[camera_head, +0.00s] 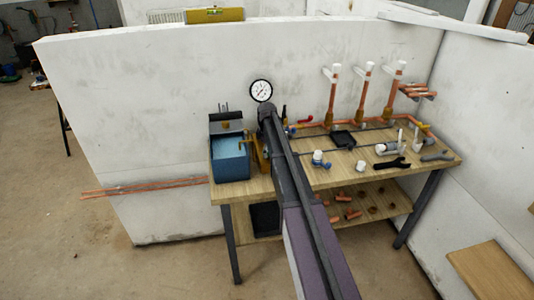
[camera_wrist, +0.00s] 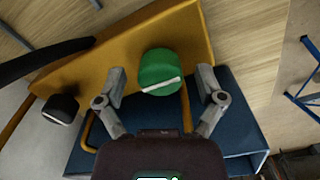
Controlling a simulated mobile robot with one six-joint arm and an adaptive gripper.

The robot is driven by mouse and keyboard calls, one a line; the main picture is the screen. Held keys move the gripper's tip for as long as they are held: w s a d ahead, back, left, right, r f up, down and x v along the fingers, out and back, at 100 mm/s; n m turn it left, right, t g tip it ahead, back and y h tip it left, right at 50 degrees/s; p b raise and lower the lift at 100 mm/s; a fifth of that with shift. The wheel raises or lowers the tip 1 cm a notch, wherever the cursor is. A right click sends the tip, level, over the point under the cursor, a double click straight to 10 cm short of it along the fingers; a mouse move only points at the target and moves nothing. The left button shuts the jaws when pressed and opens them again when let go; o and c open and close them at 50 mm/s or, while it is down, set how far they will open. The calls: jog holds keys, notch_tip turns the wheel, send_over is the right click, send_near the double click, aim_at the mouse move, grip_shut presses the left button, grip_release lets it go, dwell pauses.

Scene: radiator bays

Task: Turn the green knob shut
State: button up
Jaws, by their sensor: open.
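The green knob (camera_wrist: 159,70) shows in the wrist view as a round green cap with a white bar across its near side. It sits in front of a yellow-orange panel (camera_wrist: 110,75). My gripper (camera_wrist: 160,80) is open, with one finger on each side of the knob. I see a gap between each finger and the knob, and cannot tell the depth between them. In the head view, my arm (camera_head: 300,220) reaches over the bench and hides the knob; the gripper is not clearly seen there.
A blue box (camera_head: 230,163) stands at the bench's left end. Copper pipes (camera_head: 361,95) rise at the back, before a white wall. A round gauge (camera_head: 261,91) hangs behind my arm. Fittings and tools, including black pliers (camera_head: 392,163), lie on the wooden bench top (camera_head: 340,178).

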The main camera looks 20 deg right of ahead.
jog(key=c, duration=1.2)
jog(key=shift+o, duration=0.2)
jog(key=shift+m, duration=0.5)
jog(key=m, duration=0.2)
jog(key=shift+m, duration=0.3)
jog(key=m, duration=0.4)
jog(key=shift+m, duration=0.3)
jog(key=m, duration=0.9)
jog(key=shift+m, duration=0.3)
